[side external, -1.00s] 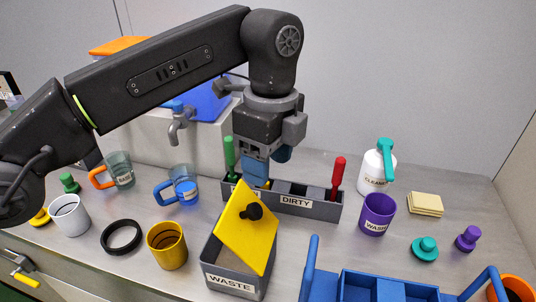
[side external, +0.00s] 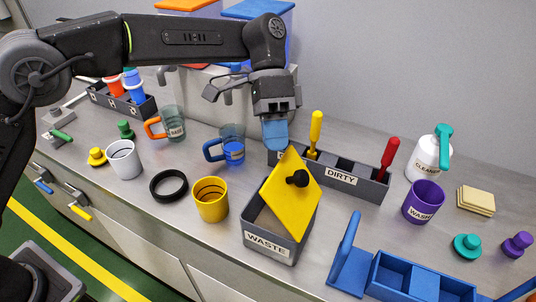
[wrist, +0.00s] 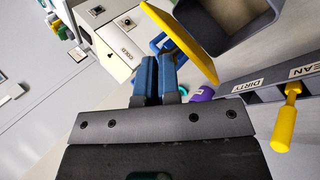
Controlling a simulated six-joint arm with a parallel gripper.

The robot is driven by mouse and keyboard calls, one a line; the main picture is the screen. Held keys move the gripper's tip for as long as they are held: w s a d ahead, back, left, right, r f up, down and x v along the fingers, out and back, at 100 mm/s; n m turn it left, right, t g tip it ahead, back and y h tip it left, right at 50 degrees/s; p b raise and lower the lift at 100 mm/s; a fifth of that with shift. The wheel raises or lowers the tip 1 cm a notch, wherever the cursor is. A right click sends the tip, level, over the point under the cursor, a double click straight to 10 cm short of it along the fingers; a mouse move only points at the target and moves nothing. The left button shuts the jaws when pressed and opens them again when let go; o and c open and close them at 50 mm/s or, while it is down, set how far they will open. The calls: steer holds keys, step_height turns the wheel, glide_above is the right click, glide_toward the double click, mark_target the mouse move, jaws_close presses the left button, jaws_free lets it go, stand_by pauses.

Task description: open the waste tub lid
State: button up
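The grey waste tub (side external: 269,243) stands near the front of the bench, its dark inside partly showing. Whether finger and lid touch is unclear.
The brush holder (side external: 340,178) marked DIRTY stands behind the tub, with a yellow-handled brush (side external: 315,132) and a red-handled brush (side external: 389,160). A yellow cup (side external: 211,205) is left of the tub. A blue tray (side external: 402,280) is at the front right.

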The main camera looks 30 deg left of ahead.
steer(key=a+f+n+h, duration=0.1)
steer(key=a+n+h, duration=0.1)
steer(key=n, duration=0.2)
steer(key=a+f+n+h, duration=0.1)
steer(key=a+n+h, duration=0.1)
steer(key=n, duration=0.1)
steer(key=a+f+n+h, duration=0.1)
steer(key=a+n+h, duration=0.1)
steer(key=n, duration=0.2)
steer(key=shift+a+n+g, duration=0.25)
steer(key=shift+n+g, duration=0.05)
jaws_close()
steer(key=a+f+n+t+h, duration=0.4)
steer(key=a+n+t+h, duration=0.3)
steer(key=n, duration=0.9)
steer(key=y, duration=0.1)
glide_toward(282, 166)
steer(key=d+f, duration=0.3)
steer(key=f, duration=0.1)
steer(key=shift+w+d+r+n, duration=0.2)
steer(key=shift+d+r, duration=0.35)
steer(key=shift+d, duration=0.25)
steer(key=shift+w+d+r+n, duration=0.15)
steer(key=shift+d+r, duration=0.35)
steer(key=shift+d, duration=0.25)
